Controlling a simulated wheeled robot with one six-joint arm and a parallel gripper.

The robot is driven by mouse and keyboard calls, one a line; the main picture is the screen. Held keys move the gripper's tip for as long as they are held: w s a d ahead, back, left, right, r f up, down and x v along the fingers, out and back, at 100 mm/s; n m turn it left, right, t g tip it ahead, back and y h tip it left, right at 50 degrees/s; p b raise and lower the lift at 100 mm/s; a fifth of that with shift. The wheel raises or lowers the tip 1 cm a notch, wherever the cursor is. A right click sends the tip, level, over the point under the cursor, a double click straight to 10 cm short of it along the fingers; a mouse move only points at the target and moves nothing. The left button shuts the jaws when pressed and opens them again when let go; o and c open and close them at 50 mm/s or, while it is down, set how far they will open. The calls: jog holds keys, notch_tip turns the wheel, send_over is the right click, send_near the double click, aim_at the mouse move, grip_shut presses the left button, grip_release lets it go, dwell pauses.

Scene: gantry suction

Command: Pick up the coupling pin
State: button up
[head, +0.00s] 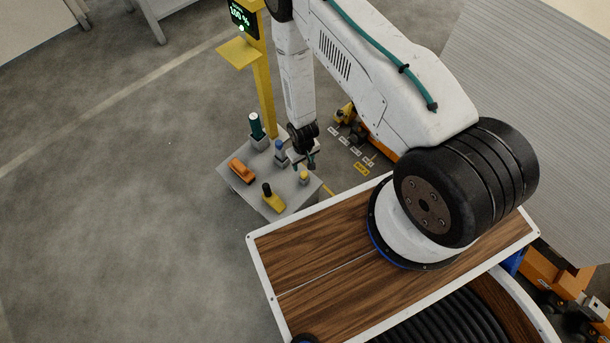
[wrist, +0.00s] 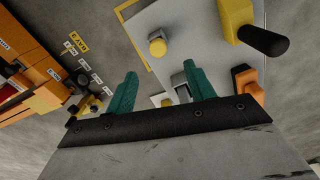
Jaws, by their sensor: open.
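Several small items stand on a grey table; I cannot tell for certain which is the coupling pin. A small yellow round-topped piece (head: 303,177) stands near the right edge; it also shows in the wrist view (wrist: 157,47). A blue-topped piece (head: 280,151) in a grey block stands behind it. A dark green cylinder (head: 256,125) stands upright in a grey block at the back. My gripper (head: 309,160) hangs above the table's right side, close to the yellow and blue pieces. Its teal fingers (wrist: 160,72) are apart, with nothing held between them.
The grey table (head: 240,195) also bears an orange object (head: 241,170) and a yellow tool with a black handle (head: 272,199). A yellow post (head: 266,80) rises behind. Orange equipment (head: 375,145) and floor labels lie to the right.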

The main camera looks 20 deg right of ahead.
aim_at(304, 174)
notch_tip(304, 174, down, 9)
jog(key=shift+d+r, duration=0.1)
jog(key=shift+d, duration=0.05)
jog(key=c, duration=1.1)
